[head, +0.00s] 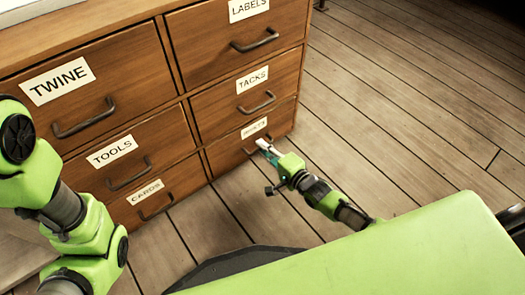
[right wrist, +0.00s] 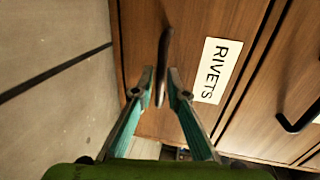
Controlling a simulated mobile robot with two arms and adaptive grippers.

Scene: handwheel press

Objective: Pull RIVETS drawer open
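The RIVETS drawer (head: 226,156) is the bottom right drawer of a brown wooden cabinet and looks shut. Its white label (right wrist: 217,70) reads RIVETS in the right wrist view. Its dark bar handle (right wrist: 164,52) stands out from the drawer front. My right gripper (head: 264,146) is at this handle. In the right wrist view my right gripper (right wrist: 160,76) has its two fingers apart, one on each side of the handle. A gap shows beside the handle, and I cannot tell whether either finger touches it. My left gripper is out of view; only my left arm shows.
The TACKS drawer (head: 222,106) and LABELS drawer (head: 205,50) are above, the TWINE drawer (head: 120,70), TOOLS drawer (head: 165,140) and CARDS drawer (head: 182,180) to the left. All look shut. The plank floor (head: 400,110) right of the cabinet is clear.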

